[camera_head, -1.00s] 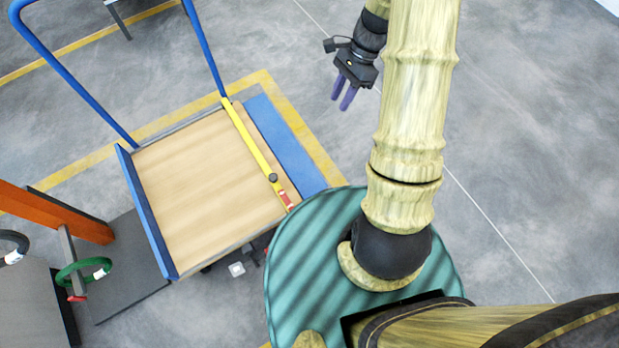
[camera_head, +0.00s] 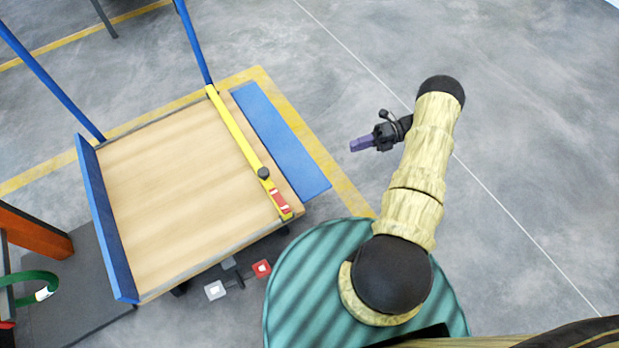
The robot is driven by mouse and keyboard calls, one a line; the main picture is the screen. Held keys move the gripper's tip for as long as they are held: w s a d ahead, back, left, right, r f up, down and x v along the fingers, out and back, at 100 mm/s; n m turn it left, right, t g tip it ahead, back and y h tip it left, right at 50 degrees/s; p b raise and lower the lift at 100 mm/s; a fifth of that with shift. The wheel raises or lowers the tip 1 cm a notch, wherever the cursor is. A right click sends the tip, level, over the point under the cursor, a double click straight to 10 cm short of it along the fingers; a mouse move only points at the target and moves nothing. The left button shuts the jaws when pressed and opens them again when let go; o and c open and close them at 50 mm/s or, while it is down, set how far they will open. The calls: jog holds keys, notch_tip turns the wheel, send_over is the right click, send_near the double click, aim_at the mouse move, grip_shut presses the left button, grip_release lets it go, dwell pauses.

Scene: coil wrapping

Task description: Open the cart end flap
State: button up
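The cart (camera_head: 180,195) has a bare wooden deck and fills the left half of the view. A blue panel (camera_head: 105,220) stands up along its left edge. A second blue panel (camera_head: 282,140) lies beyond its right edge and looks folded outward. A yellow bar (camera_head: 235,135) runs along the right side of the deck, with a dark knob (camera_head: 263,173) and a red-and-white piece near its front end. My gripper (camera_head: 352,145), with purple fingers, is in free space right of the right panel, pointing left at it. It touches nothing; its finger gap is unclear.
A blue tubular handle (camera_head: 50,78) rises at the cart's back. Red (camera_head: 261,268) and white (camera_head: 215,290) pedals show below its front edge. An orange beam (camera_head: 35,230) and a green ring (camera_head: 40,283) are at lower left. The floor right of the cart is clear.

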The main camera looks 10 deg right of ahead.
aim_at(310, 167)
notch_tip(310, 167, down, 8)
jog(key=s+d+m+t+y+b, duration=0.1)
jog(key=m+b, duration=0.2)
jog(key=shift+d+r+t+y, duration=0.15)
jog(key=shift+d+t+y, duration=0.25)
jog(key=shift+a, duration=0.1)
jog(key=a+b, duration=0.1)
jog(key=a, duration=0.4)
jog(key=a+b, duration=0.1)
jog(key=a, duration=0.4)
jog(key=w+a+b, duration=0.1)
jog(key=a, duration=0.5)
jog(key=shift+w+a+f+b, duration=0.1)
jog(key=shift+f+b, duration=0.25)
jog(key=shift+a+r, duration=0.1)
jog(key=shift+a, duration=0.45)
grip_shut()
